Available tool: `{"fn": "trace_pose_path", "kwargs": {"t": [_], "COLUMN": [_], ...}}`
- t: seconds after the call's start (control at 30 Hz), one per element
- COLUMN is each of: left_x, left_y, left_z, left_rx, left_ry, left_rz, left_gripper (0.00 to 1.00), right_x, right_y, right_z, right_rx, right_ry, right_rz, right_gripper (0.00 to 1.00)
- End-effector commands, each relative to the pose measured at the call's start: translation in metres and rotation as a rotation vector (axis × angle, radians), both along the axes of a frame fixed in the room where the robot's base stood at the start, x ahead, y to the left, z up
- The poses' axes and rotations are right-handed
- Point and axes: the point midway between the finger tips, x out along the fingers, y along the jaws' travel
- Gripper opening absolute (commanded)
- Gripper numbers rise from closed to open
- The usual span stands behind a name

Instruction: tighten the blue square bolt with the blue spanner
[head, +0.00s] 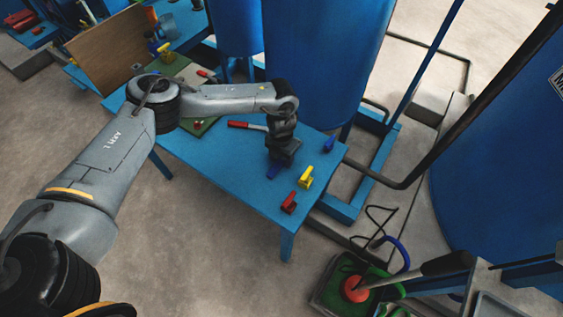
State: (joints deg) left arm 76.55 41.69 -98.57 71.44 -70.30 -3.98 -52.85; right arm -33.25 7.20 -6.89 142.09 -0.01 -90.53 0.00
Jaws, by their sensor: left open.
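My left gripper (283,158) points down over the blue table, near its right end. It is open, and its fingers are dark and small in the picture. A blue piece (274,171) shows just beside and below the fingers; I cannot tell whether they touch it. Another small blue object (329,144) lies near the table's right edge. I cannot tell which of these is the blue spanner. The blue square bolt cannot be made out. My right gripper is not in view.
A yellow object (305,177) and a red object (289,202) lie near the right edge of the blue table (225,175). A red-handled tool (247,125) lies behind my wrist. A large blue tank (325,60) stands behind the table. The table's front middle is clear.

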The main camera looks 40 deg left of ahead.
Motion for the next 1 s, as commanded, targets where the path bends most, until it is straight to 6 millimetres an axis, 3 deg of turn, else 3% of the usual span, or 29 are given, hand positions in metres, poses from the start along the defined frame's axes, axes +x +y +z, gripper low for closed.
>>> {"fn": "trace_pose_path", "kwargs": {"t": [0.27,0.6,1.0], "left_x": [0.0004,0.0003,0.0008], "left_y": [-0.0001,-0.0002,-0.0003], "left_z": [-0.0029,-0.0027,0.0022], "left_rx": [-0.001,-0.001,-0.001], "left_ry": [-0.001,-0.001,-0.002], "left_rz": [0.0,0.0,0.0], "left_gripper": [0.54,0.02,0.0], "right_x": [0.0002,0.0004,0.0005], "right_y": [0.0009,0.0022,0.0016], "right_z": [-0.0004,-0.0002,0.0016], "right_rx": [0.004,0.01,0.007], "right_ry": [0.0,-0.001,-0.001], "right_rz": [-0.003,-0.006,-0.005], "right_gripper": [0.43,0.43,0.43]}}
